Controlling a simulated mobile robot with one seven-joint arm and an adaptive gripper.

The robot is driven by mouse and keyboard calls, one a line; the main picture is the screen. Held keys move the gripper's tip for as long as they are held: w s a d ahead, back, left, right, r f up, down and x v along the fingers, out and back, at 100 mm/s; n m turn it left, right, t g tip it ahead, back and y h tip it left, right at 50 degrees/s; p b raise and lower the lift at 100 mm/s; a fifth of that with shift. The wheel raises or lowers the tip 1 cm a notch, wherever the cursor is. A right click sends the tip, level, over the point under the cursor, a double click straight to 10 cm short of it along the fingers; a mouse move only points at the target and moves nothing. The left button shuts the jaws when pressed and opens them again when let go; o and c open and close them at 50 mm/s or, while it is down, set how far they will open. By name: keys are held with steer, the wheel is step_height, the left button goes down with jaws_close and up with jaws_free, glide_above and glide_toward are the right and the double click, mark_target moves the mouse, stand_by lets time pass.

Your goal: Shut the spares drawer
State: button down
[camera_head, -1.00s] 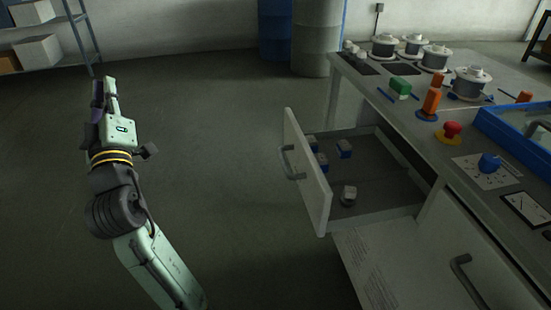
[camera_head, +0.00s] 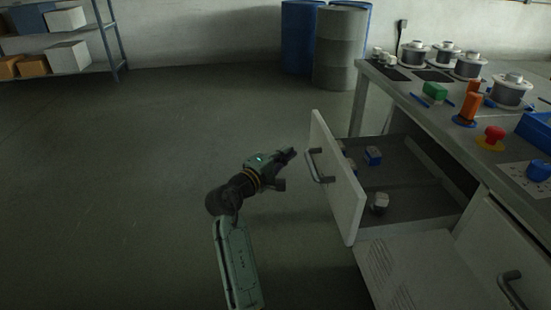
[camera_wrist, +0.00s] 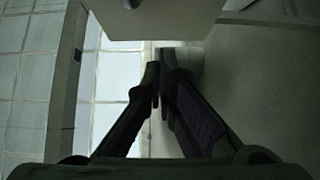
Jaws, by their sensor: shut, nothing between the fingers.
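The spares drawer (camera_head: 335,185) stands pulled out from the workbench, with its pale front panel facing left and a grey bar handle on it. Inside lie small blue-and-white boxes (camera_head: 373,156) and a small pale round part (camera_head: 380,203). My gripper (camera_head: 291,154) is just left of the drawer front, near the handle (camera_head: 318,166), pointing toward it. A gap seems to remain between them. In the wrist view my gripper's fingers (camera_wrist: 162,80) are together and hold nothing. A pale panel fills the top of that view.
A closed cabinet door (camera_head: 490,260) is below at right. Drums (camera_head: 340,50) and shelves (camera_head: 70,74) stand behind. The floor at left is clear.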

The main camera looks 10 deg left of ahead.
steer(key=shift+w+d+p, duration=0.2)
steer(key=shift+w+d, duration=0.35)
steer(key=shift+d, duration=0.25)
steer(key=shift+w+d+p, duration=0.25)
steer(key=shift+w+d, duration=0.25)
steer(key=shift+d, duration=0.25)
steer(key=shift+w+d+p, duration=0.2)
steer(key=shift+w+d, duration=0.35)
steer(key=shift+d, duration=0.25)
steer(key=shift+d, duration=0.15)
steer(key=w+d+p, duration=0.2)
steer(key=d, duration=0.6)
steer(key=w+d+p, duration=0.2)
steer(key=w+d, duration=0.1)
steer(key=d, duration=0.5)
steer(key=w+d+p, duration=0.2)
steer(key=d, duration=0.6)
steer(key=shift+w+d+r, duration=0.1)
steer(key=shift+w, duration=0.3)
steer(key=shift+d, duration=0.1)
